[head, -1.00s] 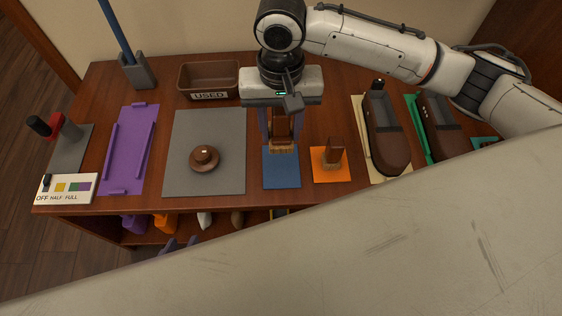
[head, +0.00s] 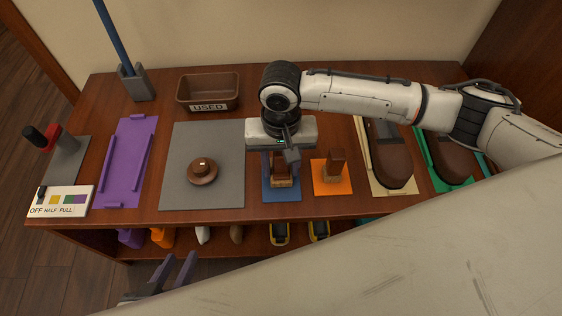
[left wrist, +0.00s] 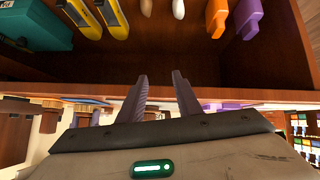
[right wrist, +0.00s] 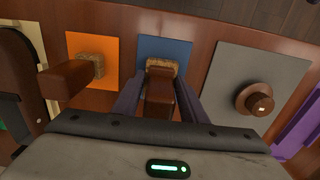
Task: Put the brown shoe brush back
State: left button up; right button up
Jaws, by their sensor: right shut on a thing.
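A brown shoe brush (head: 281,177) with tan bristles is upright between the fingers of my right gripper (head: 281,163), which is shut on it. The right wrist view shows the brush (right wrist: 160,84) between both fingers. It is over the blue mat (head: 283,194), bristles down. I cannot tell whether the bristles touch the mat. My left gripper (head: 176,268) is open and empty in front of the shelf, low in the head view. The left wrist view shows its two fingers (left wrist: 160,92) apart, facing the lower shelf.
Another brown brush (head: 334,164) stands on the orange mat (head: 320,187) just right. A round brown tin (head: 202,171) sits on the grey mat (head: 225,140). A bin marked USED (head: 208,92) is behind. Brown shoes (head: 390,150) stand at right. My own pale body part covers the lower right.

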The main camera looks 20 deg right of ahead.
jog(key=shift+f, duration=0.2)
jog(key=shift+f+p, duration=0.1)
jog(key=shift+p, duration=0.2)
jog(key=o, duration=0.9)
